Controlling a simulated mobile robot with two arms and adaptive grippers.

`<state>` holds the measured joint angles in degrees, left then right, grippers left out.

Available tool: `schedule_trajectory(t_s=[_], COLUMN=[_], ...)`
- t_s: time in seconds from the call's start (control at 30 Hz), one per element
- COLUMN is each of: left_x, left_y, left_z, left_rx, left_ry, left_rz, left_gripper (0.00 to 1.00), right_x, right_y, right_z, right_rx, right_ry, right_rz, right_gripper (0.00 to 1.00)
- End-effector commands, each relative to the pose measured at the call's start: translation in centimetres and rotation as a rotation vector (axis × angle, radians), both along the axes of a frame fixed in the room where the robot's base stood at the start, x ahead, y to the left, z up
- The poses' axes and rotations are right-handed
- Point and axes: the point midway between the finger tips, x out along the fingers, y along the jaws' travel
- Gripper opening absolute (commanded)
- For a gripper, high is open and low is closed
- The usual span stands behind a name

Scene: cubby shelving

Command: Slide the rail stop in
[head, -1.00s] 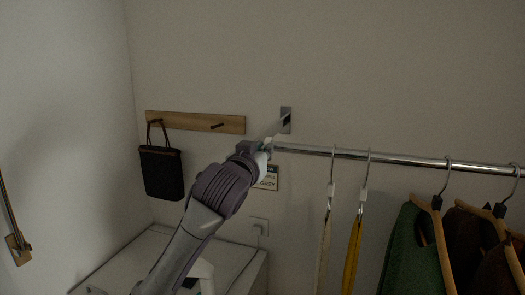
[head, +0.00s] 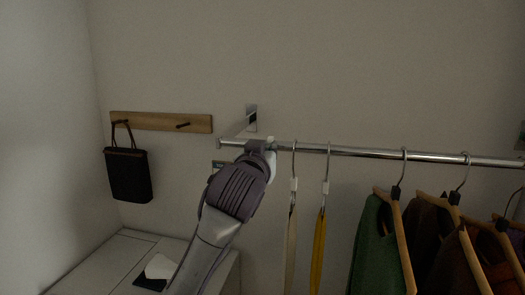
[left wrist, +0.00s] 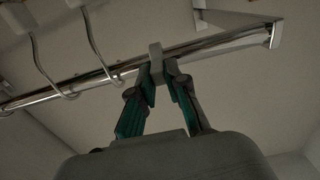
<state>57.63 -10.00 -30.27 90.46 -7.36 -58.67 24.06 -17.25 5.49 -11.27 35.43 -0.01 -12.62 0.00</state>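The rail stop (left wrist: 156,64) is a small grey block on the chrome rail (left wrist: 215,44), and it stands between the teal-padded fingers of my left gripper (left wrist: 160,82). The fingers look closed against its two sides. In the head view, my left gripper (head: 262,150) is at the rail (head: 350,152), a short way in from its left end and left of the first hanging hook. The arm partly hides the stop there. My right gripper is not in view.
Two hooks with a beige strap (head: 291,250) and a yellow strap (head: 318,250) hang just right of my gripper. A green garment (head: 368,250) and brown ones follow. A wall bracket (head: 252,118) meets the rail's left end. A dark bag (head: 128,175) hangs left.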

Motion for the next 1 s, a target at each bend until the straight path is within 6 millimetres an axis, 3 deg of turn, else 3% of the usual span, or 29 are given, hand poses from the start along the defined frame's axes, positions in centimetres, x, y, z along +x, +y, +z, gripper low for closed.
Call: schedule_trajectory(t_s=[0.03,0.17,0.57,1.0], left_x=[0.0,0.1,-0.6,-8.3], left_y=[0.0,0.1,0.4,2.6], left_z=[-0.2,-0.2,-0.1,-0.1], left_rx=[-0.002,-0.002,-0.002,-0.003], left_ry=[0.005,0.004,0.003,0.002], left_rz=[-0.001,0.002,0.004,0.001], left_gripper=[0.21,0.40,0.40,0.40], right_x=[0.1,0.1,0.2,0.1], right_y=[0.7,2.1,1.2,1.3], right_z=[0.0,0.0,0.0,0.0], right_rx=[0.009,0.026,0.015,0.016], right_ry=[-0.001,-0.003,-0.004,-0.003], right_rz=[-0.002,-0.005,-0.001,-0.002], right_gripper=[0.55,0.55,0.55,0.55])
